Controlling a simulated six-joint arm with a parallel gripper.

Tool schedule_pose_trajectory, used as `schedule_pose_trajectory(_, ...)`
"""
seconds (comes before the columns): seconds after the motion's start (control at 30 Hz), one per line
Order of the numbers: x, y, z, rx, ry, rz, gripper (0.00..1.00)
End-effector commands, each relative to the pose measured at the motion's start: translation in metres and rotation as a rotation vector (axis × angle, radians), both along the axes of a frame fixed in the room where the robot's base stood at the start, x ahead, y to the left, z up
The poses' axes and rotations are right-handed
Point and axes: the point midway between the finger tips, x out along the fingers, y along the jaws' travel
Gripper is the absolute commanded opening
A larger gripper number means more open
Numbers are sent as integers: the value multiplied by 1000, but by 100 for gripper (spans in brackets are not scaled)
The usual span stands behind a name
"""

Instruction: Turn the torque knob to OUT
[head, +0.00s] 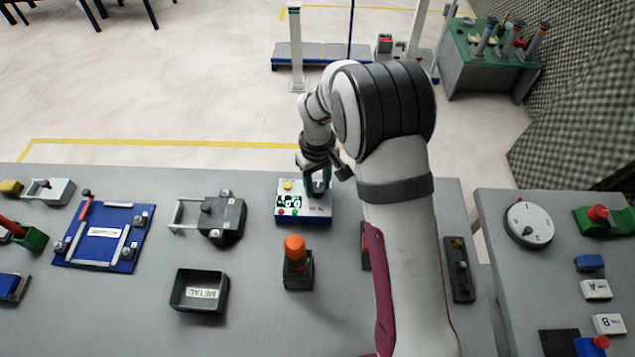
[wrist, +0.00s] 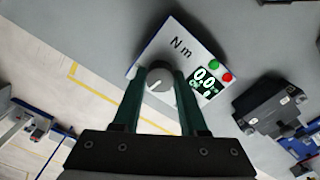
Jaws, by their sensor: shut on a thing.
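The torque device (head: 303,213) is a white-topped box with a blue base on the grey table, in the middle of the head view. In the wrist view its panel (wrist: 178,42) reads "N m" and has a lit display (wrist: 205,82), a green button and a red button. The round grey torque knob (wrist: 159,78) carries a light pointer line. My gripper (wrist: 159,88) has its two green fingers on either side of the knob, shut on it. In the head view my gripper (head: 318,182) comes down on the device's right part and hides the knob. No OUT mark is readable.
A black METAL bin (head: 199,308), an orange-topped post (head: 295,262) and a dark clamp block (head: 222,217) stand near the device. A blue fixture plate (head: 104,260) lies further left. A second table (head: 530,290) with a white dial is at right. Bare table surrounds the device's front left.

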Motion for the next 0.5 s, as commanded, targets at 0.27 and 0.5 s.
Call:
schedule_pose_trajectory(0.27, 0, 0, 1, 0, 0, -261, 0)
schedule_pose_trajectory(0.5, 0, 0, 1, 0, 0, -488, 0)
